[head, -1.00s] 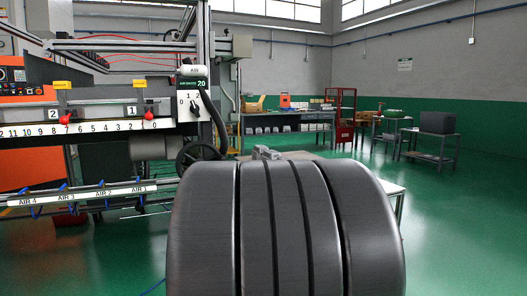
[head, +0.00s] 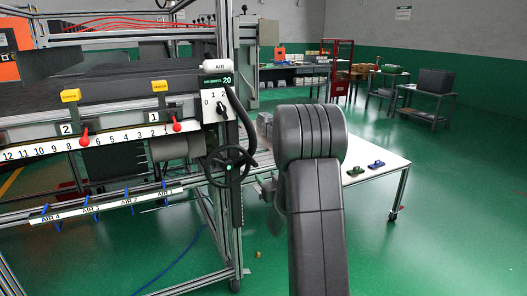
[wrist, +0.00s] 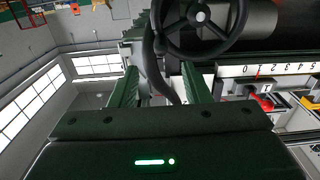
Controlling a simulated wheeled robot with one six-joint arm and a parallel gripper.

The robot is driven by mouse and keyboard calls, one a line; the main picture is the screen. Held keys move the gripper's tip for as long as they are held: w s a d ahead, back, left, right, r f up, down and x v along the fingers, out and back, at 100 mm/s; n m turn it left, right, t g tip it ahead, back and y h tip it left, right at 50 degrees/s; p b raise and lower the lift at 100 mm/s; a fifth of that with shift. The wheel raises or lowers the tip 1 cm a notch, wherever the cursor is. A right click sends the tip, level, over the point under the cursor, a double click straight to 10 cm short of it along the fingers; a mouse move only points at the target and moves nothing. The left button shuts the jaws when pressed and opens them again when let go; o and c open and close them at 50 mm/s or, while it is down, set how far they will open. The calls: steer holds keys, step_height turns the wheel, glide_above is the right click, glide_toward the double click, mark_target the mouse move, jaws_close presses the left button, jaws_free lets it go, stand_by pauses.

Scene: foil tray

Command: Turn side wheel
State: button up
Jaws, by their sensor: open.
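The side wheel (head: 229,167) is a black handwheel with spokes and a pale hub, on the right end of the machine below the AIR switch box. In the wrist view the wheel (wrist: 200,17) is at the top, cut off by the frame edge, beyond and slightly right of my fingers. A black hose passes behind the fingers. The fingers look apart from the wheel. In the head view my arm hides most of the gripper, just right of the wheel.
The switch box (head: 216,93) with its black cable sits above the wheel. Red-knobbed levers stand on the numbered scale (head: 110,139) to the left. A white table (head: 375,157) with small green and blue items is on the right. Green floor is open in front.

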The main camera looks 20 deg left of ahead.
mark_target(252, 161)
steer(key=p+x, duration=0.2)
steer(key=x, duration=1.1)
steer(key=shift+w+a, duration=0.2)
steer(key=shift+a, duration=0.2)
jaws_close()
